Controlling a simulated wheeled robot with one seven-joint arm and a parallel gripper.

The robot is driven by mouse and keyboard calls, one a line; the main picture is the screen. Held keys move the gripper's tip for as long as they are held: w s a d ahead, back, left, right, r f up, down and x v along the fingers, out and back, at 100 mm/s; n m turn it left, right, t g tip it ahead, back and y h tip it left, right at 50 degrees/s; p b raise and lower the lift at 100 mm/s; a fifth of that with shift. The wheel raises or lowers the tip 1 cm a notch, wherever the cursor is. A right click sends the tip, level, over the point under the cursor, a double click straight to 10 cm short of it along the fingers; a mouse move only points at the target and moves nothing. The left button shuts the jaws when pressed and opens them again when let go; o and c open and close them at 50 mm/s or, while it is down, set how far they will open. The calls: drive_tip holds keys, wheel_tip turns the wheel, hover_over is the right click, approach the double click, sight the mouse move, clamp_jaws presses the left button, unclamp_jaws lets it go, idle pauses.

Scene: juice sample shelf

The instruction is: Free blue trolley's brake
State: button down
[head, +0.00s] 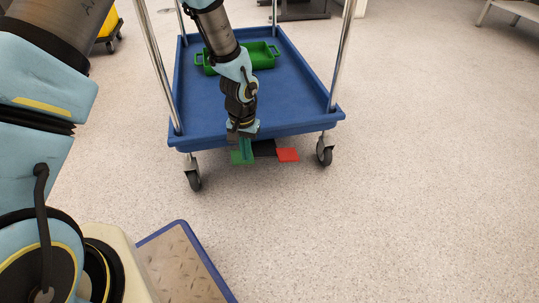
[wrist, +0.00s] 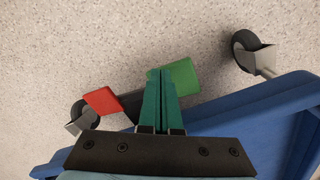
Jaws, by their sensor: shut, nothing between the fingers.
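The blue trolley (head: 202,108) stands ahead of me, its lower blue deck also in the wrist view (wrist: 275,108). Under its near edge is the brake: a dark bar (head: 265,148) with a green pad (head: 238,158) on the left and a red pad (head: 288,155) on the right. In the wrist view the green pad (wrist: 184,73) is on the right and the red pad (wrist: 102,101) on the left. My gripper (wrist: 160,72) is shut and empty, pointing down at the green pad and overlapping its edge; I cannot tell whether it touches.
A green tray (head: 262,56) with handles sits on the trolley's deck. Casters stand at the near left (head: 194,181) and near right (head: 324,154), with chrome posts above. A blue-edged platform (head: 180,262) lies at the bottom. The floor to the right is clear.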

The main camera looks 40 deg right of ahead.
drive_tip(key=shift+f+b, duration=0.75)
drive_tip(key=shift+f, duration=0.65)
idle(0.6)
wheel_tip(320, 180, up, 7)
drive_tip(key=p, duration=0.6)
idle(0.3)
idle(0.4)
